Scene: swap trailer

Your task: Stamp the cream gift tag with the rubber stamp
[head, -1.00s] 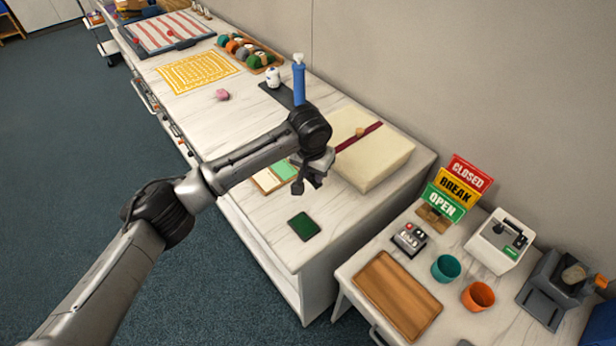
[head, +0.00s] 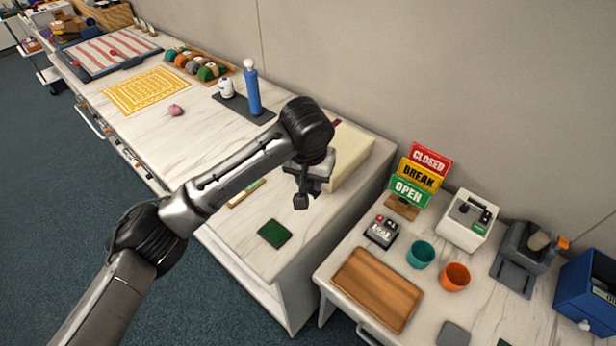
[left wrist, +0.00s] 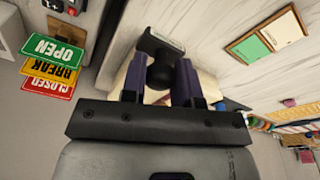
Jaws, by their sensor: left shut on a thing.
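My left gripper (head: 303,184) is shut on the rubber stamp, a dark piece with a round knob and a flat block. The stamp (head: 301,202) hangs below the fingers, above the counter. In the left wrist view, the fingers (left wrist: 161,82) hold the stamp's black knob, with the block (left wrist: 160,43) beyond it. The cream gift tag (left wrist: 286,28) appears to be the cream panel beside a green one in a wooden frame. In the head view, my arm partly hides that frame (head: 240,199). My right gripper is out of view.
A dark green pad (head: 274,233) lies on the counter near its front edge. A cream box (head: 352,153) stands behind my gripper. The lower table holds a wooden tray (head: 376,288), cups (head: 420,254) and a sign stack (head: 410,190). Counter around the pad is clear.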

